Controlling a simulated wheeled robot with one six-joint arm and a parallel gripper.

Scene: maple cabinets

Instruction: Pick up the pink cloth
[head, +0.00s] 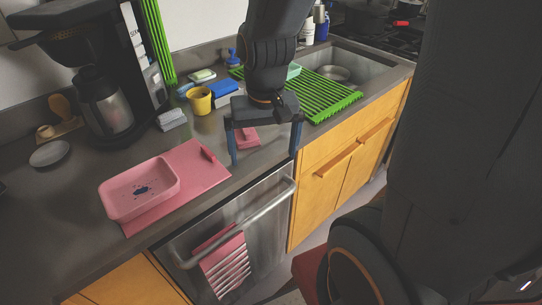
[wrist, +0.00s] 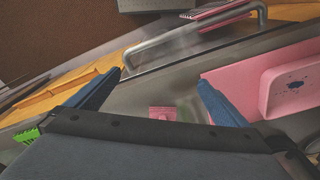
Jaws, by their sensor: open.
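A small folded pink cloth (head: 246,138) lies on the dark counter near its front edge. It also shows in the wrist view as a small pink patch (wrist: 162,113) between the bases of the fingers. My gripper (head: 264,159) is open and empty, its blue fingers pointing down on either side of the cloth in the head view. In the wrist view the fingertips (wrist: 160,78) are wide apart and reach past the cloth toward the counter's front edge. The gap in height between fingers and counter is hard to tell.
A pink tub (head: 140,190) sits on a pink mat (head: 212,178) at left. A yellow cup (head: 200,101), blue items and a green striped mat (head: 320,100) by the sink lie behind. A pink striped towel (head: 226,262) hangs on the dishwasher handle (head: 245,222).

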